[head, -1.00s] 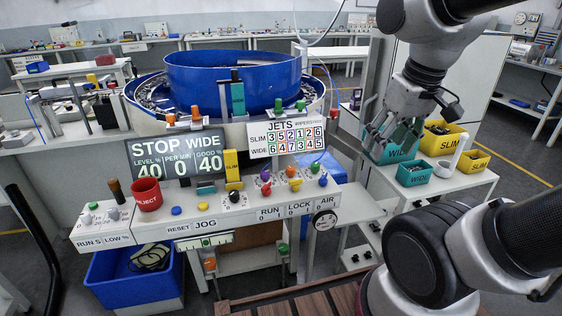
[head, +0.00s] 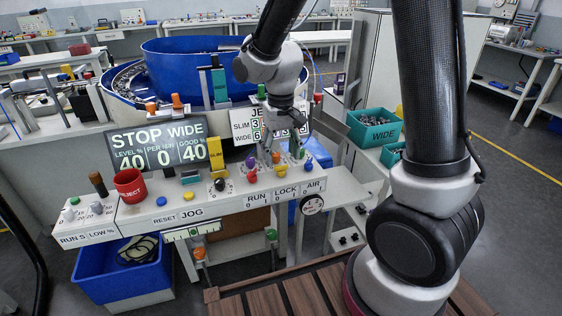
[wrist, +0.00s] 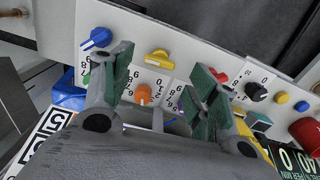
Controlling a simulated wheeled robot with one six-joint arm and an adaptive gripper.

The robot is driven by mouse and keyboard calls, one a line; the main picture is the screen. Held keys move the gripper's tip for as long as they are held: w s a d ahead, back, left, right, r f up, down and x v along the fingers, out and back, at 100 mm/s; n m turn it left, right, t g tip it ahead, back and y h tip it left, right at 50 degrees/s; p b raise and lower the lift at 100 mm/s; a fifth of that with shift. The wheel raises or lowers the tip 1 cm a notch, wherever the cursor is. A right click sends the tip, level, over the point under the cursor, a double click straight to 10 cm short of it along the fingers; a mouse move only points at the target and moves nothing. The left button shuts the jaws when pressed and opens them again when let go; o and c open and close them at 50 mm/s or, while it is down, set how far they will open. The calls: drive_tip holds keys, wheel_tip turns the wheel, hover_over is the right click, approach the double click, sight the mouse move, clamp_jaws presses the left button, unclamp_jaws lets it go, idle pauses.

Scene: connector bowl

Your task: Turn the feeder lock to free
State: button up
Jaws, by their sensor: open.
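The feeder lock is the yellow knob (head: 281,171) above the LOCK label on the front console. In the wrist view the yellow knob (wrist: 159,56) shows between the fingers, its bar lying roughly across the picture. My gripper (head: 273,150) is over the right part of the console, fingers pointing down. In the wrist view my gripper (wrist: 164,66) is open, with one green-padded finger on each side of the yellow knob and nothing held. I cannot tell how far the fingertips are from it. The knob's 0 and 1 marks are too small to read against its bar.
A red RUN knob (wrist: 217,75) and a blue AIR knob (wrist: 97,38) flank the yellow one. An orange dial (wrist: 143,94) sits close behind it. The display (head: 157,146) reads STOP WIDE. The blue feeder bowl (head: 180,66) stands behind the console.

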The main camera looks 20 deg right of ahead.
sight(281, 170)
drive_tip(key=shift+f, duration=1.75)
clamp_jaws()
